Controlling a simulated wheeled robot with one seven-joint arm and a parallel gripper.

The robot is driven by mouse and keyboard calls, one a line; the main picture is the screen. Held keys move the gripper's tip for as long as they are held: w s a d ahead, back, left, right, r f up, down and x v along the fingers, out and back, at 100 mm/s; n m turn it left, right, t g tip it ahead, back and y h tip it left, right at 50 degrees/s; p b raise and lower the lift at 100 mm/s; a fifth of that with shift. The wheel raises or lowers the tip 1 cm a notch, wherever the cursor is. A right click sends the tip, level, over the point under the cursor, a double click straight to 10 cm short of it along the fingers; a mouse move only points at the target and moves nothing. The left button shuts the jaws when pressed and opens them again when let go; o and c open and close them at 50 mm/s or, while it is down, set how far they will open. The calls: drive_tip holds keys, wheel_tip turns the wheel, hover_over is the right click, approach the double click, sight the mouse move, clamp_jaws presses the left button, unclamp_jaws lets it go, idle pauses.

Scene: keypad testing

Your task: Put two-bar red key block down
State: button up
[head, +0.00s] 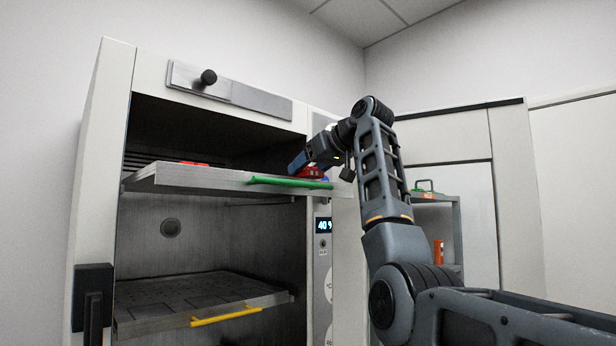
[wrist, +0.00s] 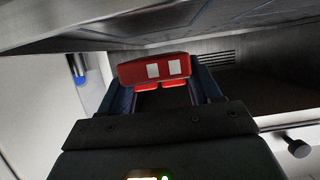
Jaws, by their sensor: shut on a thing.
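In the head view my gripper (head: 303,165) is shut on the red block (head: 311,172) at the right front end of the upper tray (head: 205,178), which has a green handle (head: 290,183). I cannot tell whether the block touches the tray. The block's underside and far side are hidden.
Another red object (head: 194,163) shows on the upper tray further left. A lower tray with a yellow handle (head: 226,316) sits inside the open chamber. A black knob (head: 208,77) is on the panel above. A shelf (head: 440,205) with an orange item (head: 438,252) stands at right.

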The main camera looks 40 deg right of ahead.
drive_tip(key=shift+f, duration=1.3)
drive_tip(key=shift+f, duration=0.15)
drive_tip(key=o, duration=1.1)
drive_tip(key=shift+c, duration=0.2)
drive_tip(key=shift+r, duration=0.2)
drive_tip(key=shift+s, duration=0.4)
drive_tip(key=b+v, duration=0.3)
drive_tip(key=v, duration=0.8)
drive_tip(key=shift+r, duration=0.2)
